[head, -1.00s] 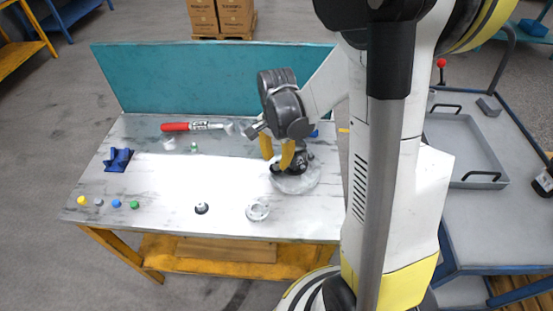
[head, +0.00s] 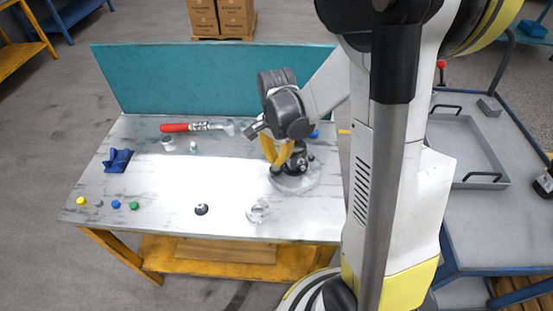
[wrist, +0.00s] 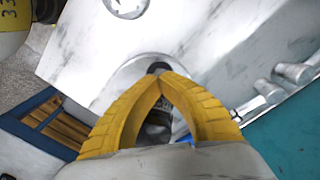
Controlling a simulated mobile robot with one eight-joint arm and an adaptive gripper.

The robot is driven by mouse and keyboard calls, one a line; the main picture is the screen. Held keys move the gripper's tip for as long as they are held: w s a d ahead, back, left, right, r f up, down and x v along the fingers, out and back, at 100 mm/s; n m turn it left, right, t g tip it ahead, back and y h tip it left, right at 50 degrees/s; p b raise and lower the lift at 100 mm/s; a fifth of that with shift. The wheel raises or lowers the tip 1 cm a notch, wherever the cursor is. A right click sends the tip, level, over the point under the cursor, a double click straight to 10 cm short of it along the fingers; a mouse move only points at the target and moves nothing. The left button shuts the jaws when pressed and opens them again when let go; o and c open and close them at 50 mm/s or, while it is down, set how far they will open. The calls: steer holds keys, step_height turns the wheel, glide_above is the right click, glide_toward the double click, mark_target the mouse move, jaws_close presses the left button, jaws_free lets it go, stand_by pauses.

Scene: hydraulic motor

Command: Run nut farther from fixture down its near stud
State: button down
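The dark hydraulic motor (head: 299,160) stands on a round pale base (head: 297,184) at the right of the workbench. The base also shows in the wrist view (wrist: 124,76), with part of the motor (wrist: 156,128) dark between my fingers. My gripper (head: 278,166) points down at the motor's left side, close over the base. In the wrist view its yellow fingers (wrist: 160,77) converge and their tips appear to meet. Whether a nut sits between them is hidden. The nuts and studs are too small or covered to make out. A blue holder (head: 117,160) lies at the bench's left.
A red-handled wrench (head: 190,126) lies at the back of the bench. A pale flanged disc (head: 257,212) and a dark round part (head: 201,209) lie in front. Small coloured caps (head: 116,204) line the front left. A teal panel (head: 210,80) rises behind.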

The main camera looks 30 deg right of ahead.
steer(key=m, duration=0.5)
steer(key=shift+f+b, duration=0.1)
steer(key=shift+b, duration=0.25)
steer(key=shift+m, duration=0.3)
steer(key=m, duration=0.4)
steer(key=shift+m, duration=0.3)
steer(key=c, duration=2.1)
jaws_free()
steer(key=o, duration=0.6)
steer(key=shift+c, duration=0.2)
